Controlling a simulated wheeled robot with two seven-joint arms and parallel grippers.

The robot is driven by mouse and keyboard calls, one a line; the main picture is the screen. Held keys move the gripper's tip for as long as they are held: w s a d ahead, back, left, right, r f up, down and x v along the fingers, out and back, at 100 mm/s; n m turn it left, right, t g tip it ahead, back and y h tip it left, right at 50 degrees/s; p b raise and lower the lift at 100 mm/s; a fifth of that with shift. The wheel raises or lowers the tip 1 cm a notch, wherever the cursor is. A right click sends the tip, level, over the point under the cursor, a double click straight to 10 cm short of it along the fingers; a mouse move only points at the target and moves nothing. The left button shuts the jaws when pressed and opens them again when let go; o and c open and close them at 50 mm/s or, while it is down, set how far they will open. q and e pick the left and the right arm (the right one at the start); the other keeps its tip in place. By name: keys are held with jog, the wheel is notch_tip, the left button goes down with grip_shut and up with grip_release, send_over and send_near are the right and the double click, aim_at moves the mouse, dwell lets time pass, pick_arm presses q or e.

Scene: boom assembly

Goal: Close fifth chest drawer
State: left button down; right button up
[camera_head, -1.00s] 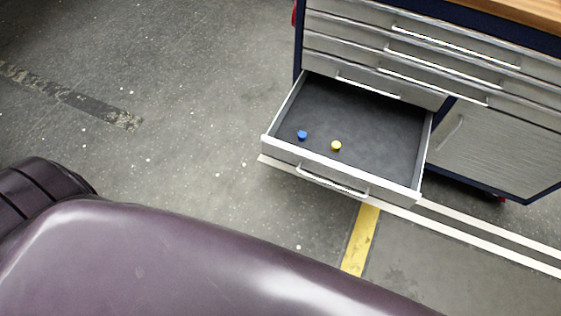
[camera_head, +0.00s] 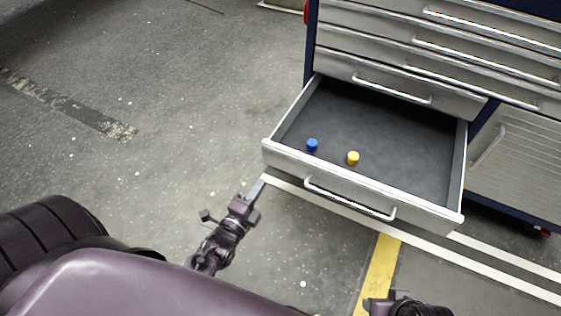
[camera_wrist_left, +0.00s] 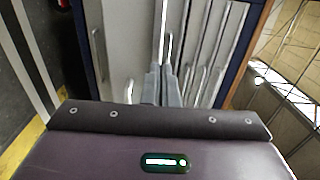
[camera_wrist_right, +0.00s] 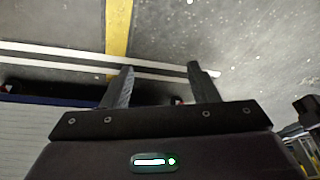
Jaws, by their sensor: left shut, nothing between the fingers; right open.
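The lowest drawer (camera_head: 361,186) of the left column of a grey and blue tool chest is pulled far out. It has a dark lining and a silver bar handle (camera_head: 349,199) on its front. My left gripper (camera_head: 262,183) is shut and empty, in front of and beside the drawer's left front corner in the picture; its fingers lie together in the left wrist view (camera_wrist_left: 161,70). My right gripper is open and empty in the right wrist view (camera_wrist_right: 160,76), pointing at the floor. In the head view only part of it shows at the bottom edge.
A blue cylinder (camera_head: 312,145) and a yellow cylinder (camera_head: 353,158) stand in the open drawer. Drawers above it (camera_head: 400,85) look shut. A ribbed cabinet door (camera_head: 520,160) is at the right. The floor in front is clear, with white and yellow lines.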

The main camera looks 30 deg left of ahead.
pick_arm(q)
jog(key=b, duration=0.2)
send_near(282, 151)
jog(key=w, duration=0.5)
jog(key=shift+w+f, duration=0.15)
jog(key=shift+w, duration=0.75)
pick_arm(e)
jog(key=shift+w+a+f+n+t+y, duration=0.15)
jog(key=shift+a+t+y, duration=0.1)
jog(key=shift+a, duration=0.25)
jog(key=shift+w+a+n+t+y, duration=0.1)
jog(key=shift+w+a+t+y, duration=0.1)
jog(key=shift+a, duration=0.25)
jog(key=shift+w+a+f+n+t+y, duration=0.15)
jog(key=shift+a+t, duration=0.1)
jog(key=shift+a, duration=0.25)
pick_arm(q)
jog(key=shift+w, duration=0.1)
